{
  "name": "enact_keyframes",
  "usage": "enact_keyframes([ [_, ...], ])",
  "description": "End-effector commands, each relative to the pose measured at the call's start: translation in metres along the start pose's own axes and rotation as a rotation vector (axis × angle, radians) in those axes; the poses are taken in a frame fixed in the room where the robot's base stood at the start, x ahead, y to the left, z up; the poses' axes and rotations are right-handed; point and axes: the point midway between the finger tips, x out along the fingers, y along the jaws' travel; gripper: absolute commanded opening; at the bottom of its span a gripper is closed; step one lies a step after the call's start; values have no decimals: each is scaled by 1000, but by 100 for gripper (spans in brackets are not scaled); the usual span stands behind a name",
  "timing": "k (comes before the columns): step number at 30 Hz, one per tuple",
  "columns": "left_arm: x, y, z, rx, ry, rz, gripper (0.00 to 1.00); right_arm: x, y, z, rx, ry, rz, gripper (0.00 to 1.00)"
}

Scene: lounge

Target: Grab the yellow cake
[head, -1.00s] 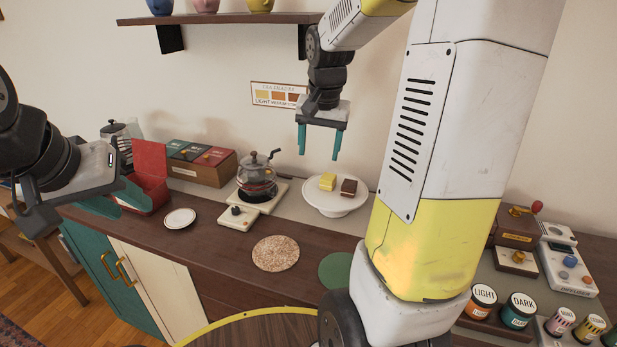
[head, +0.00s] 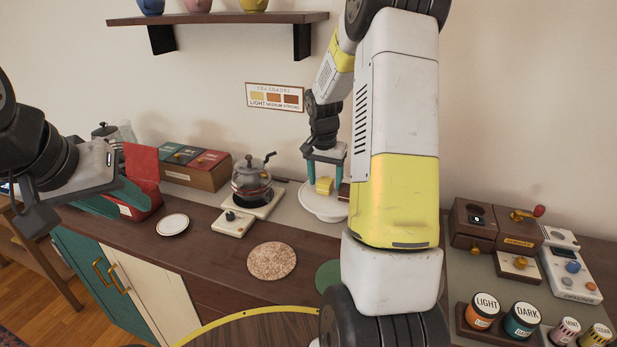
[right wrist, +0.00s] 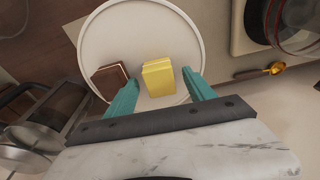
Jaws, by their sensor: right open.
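The yellow cake (head: 324,186) sits on a round white cake stand (head: 313,206) on the counter. In the right wrist view the yellow cake (right wrist: 158,77) lies between the two teal fingers of my right gripper (right wrist: 162,88), with a gap on each side. A brown cake (right wrist: 110,79) stands to its left on the same plate, close to the left finger. In the head view my right gripper (head: 325,178) is open, pointing down over the stand. My left gripper (head: 112,200) is at the far left, in front of the red box; its finger gap is unclear.
A glass kettle (head: 252,178) on a burner stands left of the stand. A small white plate (head: 173,224), a speckled round mat (head: 272,261) and a green mat (head: 327,275) lie nearer. A shelf (head: 220,18) hangs above. Jars and grinders stand at the right.

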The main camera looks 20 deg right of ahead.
Motion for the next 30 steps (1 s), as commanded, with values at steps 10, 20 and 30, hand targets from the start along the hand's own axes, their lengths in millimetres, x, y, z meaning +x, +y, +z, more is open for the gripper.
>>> enact_keyframes([
  [10, 0, 0, 0, 0, 0, 0, 36, 7, 0, 0, -1, 1, -2, 59],
  [20, 0, 0, 0, 0, 0, 0, 36, 7, -1, 0, -1, 1, -2, 0],
  [30, 0, 0, 0, 0, 0, 0, 36, 2, -1, -1, -1, 2, -2, 0],
])
